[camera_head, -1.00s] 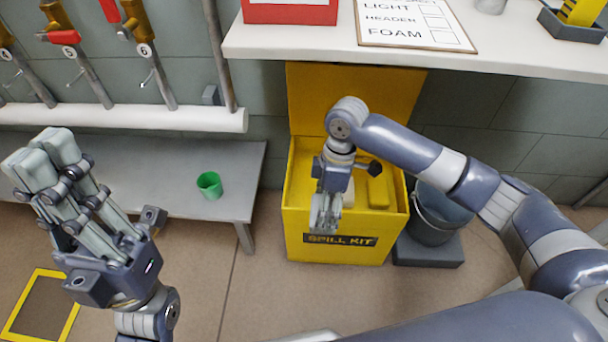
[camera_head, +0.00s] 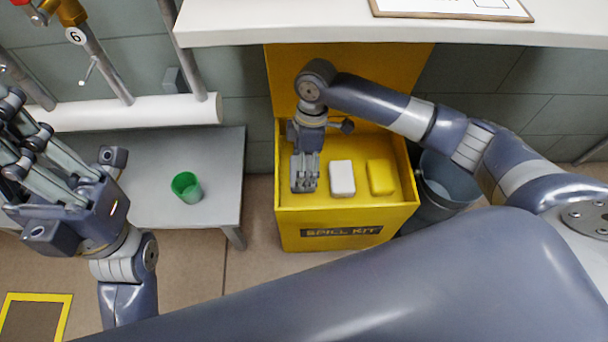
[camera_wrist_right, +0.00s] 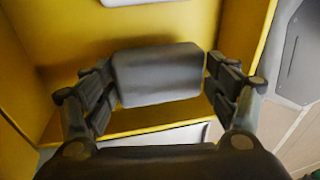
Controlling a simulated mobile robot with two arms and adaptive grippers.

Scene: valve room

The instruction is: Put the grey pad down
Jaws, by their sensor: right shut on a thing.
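The grey pad (camera_wrist_right: 157,88) sits between the two fingers of my right gripper (camera_wrist_right: 159,72) in the right wrist view, with a finger at each side edge. In the head view my right gripper (camera_head: 304,182) points down inside the left part of the yellow spill kit box (camera_head: 330,214), and its fingers mostly hide the pad. I cannot tell whether the pad touches the box floor. My left gripper (camera_head: 22,150) is raised at the left edge, partly cut off, away from the box.
A white pad (camera_head: 342,179) and a yellow pad (camera_head: 380,177) lie in the box to the right of my right gripper. A dark bucket (camera_head: 447,190) stands right of the box. A grey bench (camera_head: 222,165) with a green cup (camera_head: 187,187) is at left. A white shelf (camera_head: 300,22) overhangs behind.

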